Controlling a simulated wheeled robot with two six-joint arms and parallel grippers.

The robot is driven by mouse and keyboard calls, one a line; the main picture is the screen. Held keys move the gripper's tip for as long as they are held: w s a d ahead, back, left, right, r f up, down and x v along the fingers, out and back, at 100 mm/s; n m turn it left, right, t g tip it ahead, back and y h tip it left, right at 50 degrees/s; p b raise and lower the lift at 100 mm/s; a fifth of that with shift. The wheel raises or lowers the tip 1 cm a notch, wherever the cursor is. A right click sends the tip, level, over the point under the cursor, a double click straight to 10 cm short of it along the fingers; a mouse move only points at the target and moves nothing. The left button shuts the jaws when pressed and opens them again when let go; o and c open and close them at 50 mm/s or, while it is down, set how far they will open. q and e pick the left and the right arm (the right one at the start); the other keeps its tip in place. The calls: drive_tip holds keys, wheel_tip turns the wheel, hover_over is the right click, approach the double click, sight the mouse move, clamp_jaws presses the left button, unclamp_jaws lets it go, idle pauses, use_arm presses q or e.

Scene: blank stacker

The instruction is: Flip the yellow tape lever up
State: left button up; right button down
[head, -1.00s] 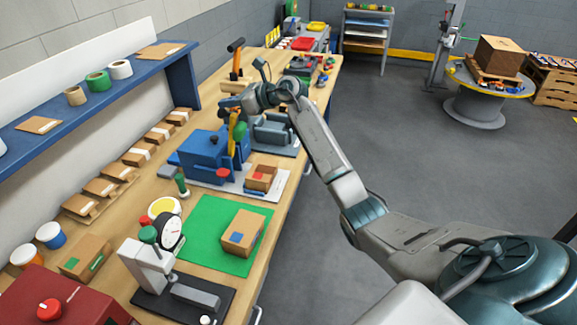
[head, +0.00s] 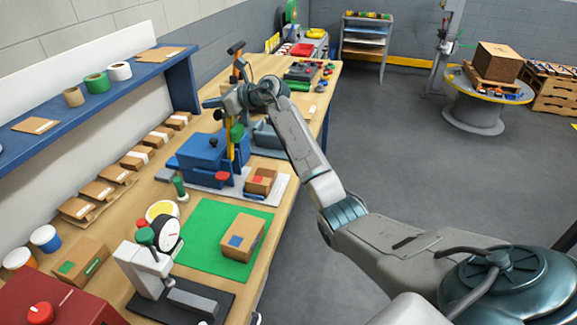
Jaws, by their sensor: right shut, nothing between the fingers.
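The yellow tape lever (head: 230,152) stands roughly upright on the right side of the blue tape machine (head: 203,153). A green knob (head: 237,132) shows at its upper end. My right gripper (head: 212,103) reaches in above and behind the machine, pointing left, with its wrist over the lever's top. It is shut and holds nothing. I cannot tell whether any part of it touches the lever. My left gripper is not in view.
In front are a green mat (head: 203,237) with a carton (head: 242,238) and a dial gauge stand (head: 150,270). A blue shelf (head: 110,88) runs along the wall at left. A grey device (head: 268,140) stands behind my forearm.

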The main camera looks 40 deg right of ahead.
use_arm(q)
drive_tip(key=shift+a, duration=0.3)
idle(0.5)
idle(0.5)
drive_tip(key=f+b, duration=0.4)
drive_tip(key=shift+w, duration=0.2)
use_arm(e)
drive_tip(key=v, duration=1)
drive_tip(key=shift+s+d, duration=0.2)
drive_tip(key=shift+s, duration=0.1)
drive_tip(key=shift+r, duration=0.1)
